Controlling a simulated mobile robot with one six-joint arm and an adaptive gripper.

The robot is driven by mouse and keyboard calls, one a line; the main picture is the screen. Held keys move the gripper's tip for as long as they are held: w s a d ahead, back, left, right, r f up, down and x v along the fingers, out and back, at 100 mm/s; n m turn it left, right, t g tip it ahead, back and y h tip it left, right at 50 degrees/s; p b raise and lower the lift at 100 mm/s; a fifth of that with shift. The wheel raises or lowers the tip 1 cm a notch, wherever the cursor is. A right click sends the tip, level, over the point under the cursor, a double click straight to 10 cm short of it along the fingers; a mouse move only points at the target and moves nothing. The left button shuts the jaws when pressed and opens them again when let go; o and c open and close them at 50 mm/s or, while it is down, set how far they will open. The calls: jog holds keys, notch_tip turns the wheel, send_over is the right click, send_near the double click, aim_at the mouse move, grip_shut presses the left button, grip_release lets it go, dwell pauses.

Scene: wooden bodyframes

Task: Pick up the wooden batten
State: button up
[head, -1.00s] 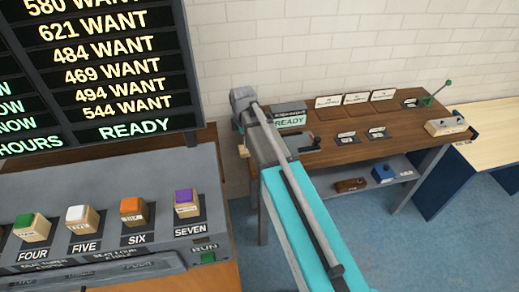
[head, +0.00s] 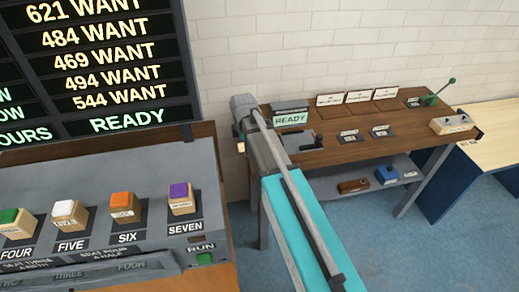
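I cannot pick out a wooden batten for certain. A small tan wooden end (head: 241,147) shows at the left of the brown workbench (head: 370,146), too small to identify. A short brown block (head: 353,186) lies on the grey shelf under that bench. My gripper is not in view, so its state and any hold do not show.
A grey console (head: 120,185) with coloured-topped wooden blocks fills the left, below a dark display board (head: 95,75). A long teal bed (head: 292,225) with a grey bar (head: 285,170) runs towards me from the bench. Blue floor (head: 395,250) is open at right.

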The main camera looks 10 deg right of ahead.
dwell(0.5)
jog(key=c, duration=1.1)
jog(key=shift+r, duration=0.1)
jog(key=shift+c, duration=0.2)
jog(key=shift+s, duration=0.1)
